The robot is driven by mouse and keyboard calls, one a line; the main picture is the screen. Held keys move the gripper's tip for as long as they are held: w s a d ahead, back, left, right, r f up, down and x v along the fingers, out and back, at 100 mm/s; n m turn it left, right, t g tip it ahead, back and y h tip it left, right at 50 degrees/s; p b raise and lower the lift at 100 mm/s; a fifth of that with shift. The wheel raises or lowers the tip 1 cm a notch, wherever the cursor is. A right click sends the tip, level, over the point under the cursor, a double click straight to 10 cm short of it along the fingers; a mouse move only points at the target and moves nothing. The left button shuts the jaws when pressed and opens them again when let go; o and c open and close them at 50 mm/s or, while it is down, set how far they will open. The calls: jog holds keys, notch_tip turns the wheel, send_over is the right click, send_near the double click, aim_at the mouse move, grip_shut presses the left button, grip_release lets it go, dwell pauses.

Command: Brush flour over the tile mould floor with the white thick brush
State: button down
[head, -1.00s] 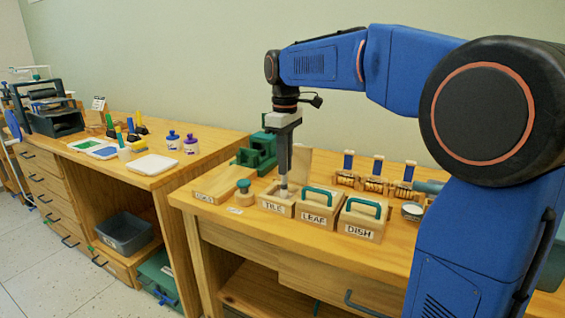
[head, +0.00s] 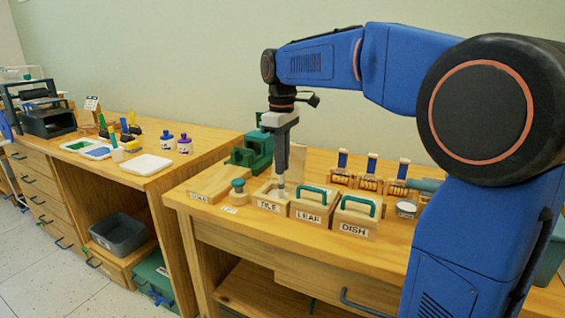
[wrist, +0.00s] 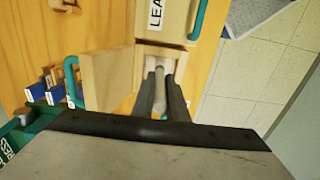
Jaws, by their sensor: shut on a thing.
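The tile mould (head: 267,206) is a small open wooden box labelled TILE, on the workbench. It also shows in the wrist view (wrist: 173,52). My gripper (head: 281,180) points down over it, shut on the pale handle of the white thick brush (head: 281,193). The brush also shows between the fingers in the wrist view (wrist: 160,88). Its lower end is down inside the mould. The bristles are hidden, so contact with the floor cannot be told. A wooden panel with a teal handle (wrist: 104,80) stands open against the mould's side. Flour on the floor cannot be made out.
The leaf mould (head: 309,217) and dish mould (head: 354,229), with teal handles, stand close on the right. Stamps (head: 369,178) stand behind. The bench's front edge is close.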

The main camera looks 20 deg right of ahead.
jog(key=shift+w+a, duration=0.3)
jog(key=shift+w+a, duration=0.5)
jog(key=shift+w+a, duration=0.2)
dwell(0.3)
jog(key=shift+s+d, duration=0.15)
dwell(0.3)
jog(key=shift+s+d, duration=0.2)
jog(key=shift+s+d, duration=0.15)
jog(key=shift+s+d, duration=0.2)
jog(key=shift+s+d, duration=0.15)
